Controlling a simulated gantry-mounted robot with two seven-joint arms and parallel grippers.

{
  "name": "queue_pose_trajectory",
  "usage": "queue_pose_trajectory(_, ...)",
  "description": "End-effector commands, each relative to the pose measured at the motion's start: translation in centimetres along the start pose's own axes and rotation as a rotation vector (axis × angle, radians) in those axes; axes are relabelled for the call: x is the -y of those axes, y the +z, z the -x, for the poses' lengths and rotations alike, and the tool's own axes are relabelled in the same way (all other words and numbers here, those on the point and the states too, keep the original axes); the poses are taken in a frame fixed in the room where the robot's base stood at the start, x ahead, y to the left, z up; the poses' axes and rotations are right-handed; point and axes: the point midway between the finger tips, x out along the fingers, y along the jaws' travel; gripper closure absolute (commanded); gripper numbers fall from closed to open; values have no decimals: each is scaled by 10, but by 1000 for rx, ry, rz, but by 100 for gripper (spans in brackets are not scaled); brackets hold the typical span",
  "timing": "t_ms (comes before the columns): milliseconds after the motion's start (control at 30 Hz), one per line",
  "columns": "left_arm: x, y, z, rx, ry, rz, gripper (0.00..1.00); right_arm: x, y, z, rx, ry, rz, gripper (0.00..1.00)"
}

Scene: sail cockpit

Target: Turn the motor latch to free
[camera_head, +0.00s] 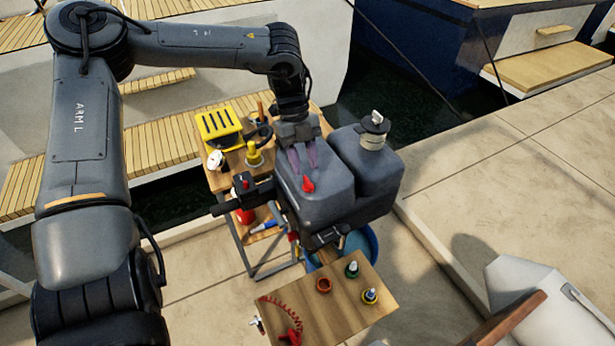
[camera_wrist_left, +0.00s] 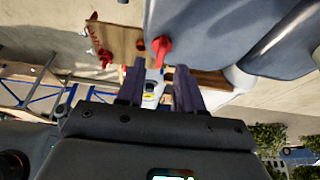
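The red motor latch (camera_head: 308,184) sits on the grey outboard motor (camera_head: 335,198), on the side of its cowl that faces my head camera. In the left wrist view the latch (camera_wrist_left: 161,46) shows as a red lever against the grey housing (camera_wrist_left: 205,30). My left gripper (camera_head: 303,164) comes down over the motor cowl, its fingertips just behind the latch in the head view. My right gripper is out of view.
A wooden board (camera_head: 340,310) in front holds small capped bottles and a red coiled cord (camera_head: 290,318). A stand behind left carries a yellow crate (camera_head: 218,124). The tiller (camera_head: 235,203) juts left. A capped grey can (camera_head: 372,160) adjoins the motor. Dock lies open at right.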

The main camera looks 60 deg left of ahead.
Motion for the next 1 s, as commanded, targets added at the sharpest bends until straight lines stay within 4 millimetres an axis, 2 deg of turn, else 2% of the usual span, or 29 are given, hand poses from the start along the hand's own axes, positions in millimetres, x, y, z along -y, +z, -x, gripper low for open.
queue_pose_trajectory(100,-1,0,-19,-2,2,0,64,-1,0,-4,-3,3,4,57)
queue_pose_trajectory(300,0,0,-36,-1,1,0,64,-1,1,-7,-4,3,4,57)
queue_pose_trajectory(700,0,0,-41,-1,0,1,64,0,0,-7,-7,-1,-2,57)
queue_pose_trajectory(933,0,0,-41,-1,0,1,98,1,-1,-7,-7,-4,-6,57)
queue_pose_trajectory(1000,0,0,-41,-1,0,1,100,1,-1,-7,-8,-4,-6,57)
